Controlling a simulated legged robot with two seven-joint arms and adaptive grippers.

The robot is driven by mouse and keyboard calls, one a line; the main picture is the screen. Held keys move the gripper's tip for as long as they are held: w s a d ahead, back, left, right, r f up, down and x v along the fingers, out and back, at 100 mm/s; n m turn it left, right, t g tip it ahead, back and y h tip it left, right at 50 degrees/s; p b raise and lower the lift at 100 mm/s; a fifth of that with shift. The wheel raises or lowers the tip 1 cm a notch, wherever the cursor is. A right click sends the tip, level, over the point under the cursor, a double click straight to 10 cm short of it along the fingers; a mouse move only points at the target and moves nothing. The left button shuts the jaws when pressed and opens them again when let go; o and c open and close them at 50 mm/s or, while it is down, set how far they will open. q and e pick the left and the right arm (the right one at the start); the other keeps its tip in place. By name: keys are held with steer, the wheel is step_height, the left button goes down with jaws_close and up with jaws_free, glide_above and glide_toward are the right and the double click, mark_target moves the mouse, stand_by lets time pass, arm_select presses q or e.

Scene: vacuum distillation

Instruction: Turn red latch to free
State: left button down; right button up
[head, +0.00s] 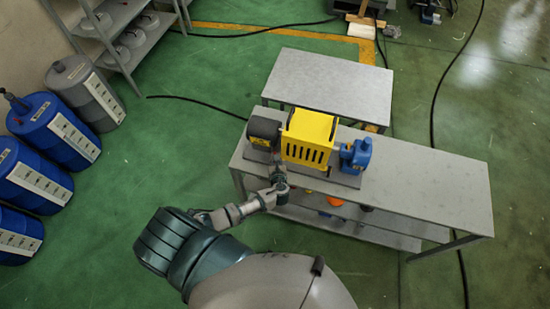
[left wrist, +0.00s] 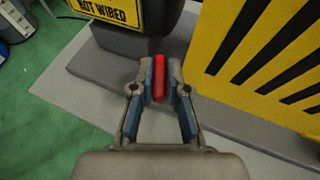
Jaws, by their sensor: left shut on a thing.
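The red latch (left wrist: 158,82) stands upright between the two fingertips of my left gripper (left wrist: 160,80) in the left wrist view. The gripper is shut on it, with a finger pad on each side. In the head view, my left gripper (head: 278,174) is at the front left of the machine, below the yellow slotted housing (head: 309,138). The latch cannot be made out in the head view. The yellow housing also shows at the right in the left wrist view (left wrist: 270,60). My right gripper is not in view.
The machine stands on a grey bench (head: 425,185), with a dark motor (head: 263,131) at left and a blue part (head: 356,155) at right. A second grey table (head: 335,82) is behind. Blue drums (head: 52,128) line the left. The bench's right end is clear.

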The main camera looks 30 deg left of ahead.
arm_select(q)
steer(key=n+g+y, duration=0.2)
steer(key=n, duration=0.1)
steer(key=shift+w+d+r+y, duration=0.15)
steer(key=shift+w+d+y, duration=0.05)
steer(key=shift+w+y, duration=0.1)
steer(key=n+g+y+b, duration=0.1)
steer(key=n+g+y, duration=0.1)
steer(key=shift+w+n+g, duration=0.15)
steer(key=shift+n+g, duration=0.15)
steer(key=shift+g, duration=0.1)
steer(key=n+g+y+b, duration=0.1)
steer(key=n+g+b, duration=0.1)
steer(key=shift+w+d+n+g, duration=0.1)
steer(key=shift+w+n+g, duration=0.05)
steer(key=shift+n+g, duration=0.15)
steer(key=shift+n+g+b, duration=1)
steer(key=shift+n+g, duration=0.2)
steer(key=shift+g, duration=0.4)
steer(key=c, duration=1.2)
jaws_free()
steer(key=shift+o, duration=0.2)
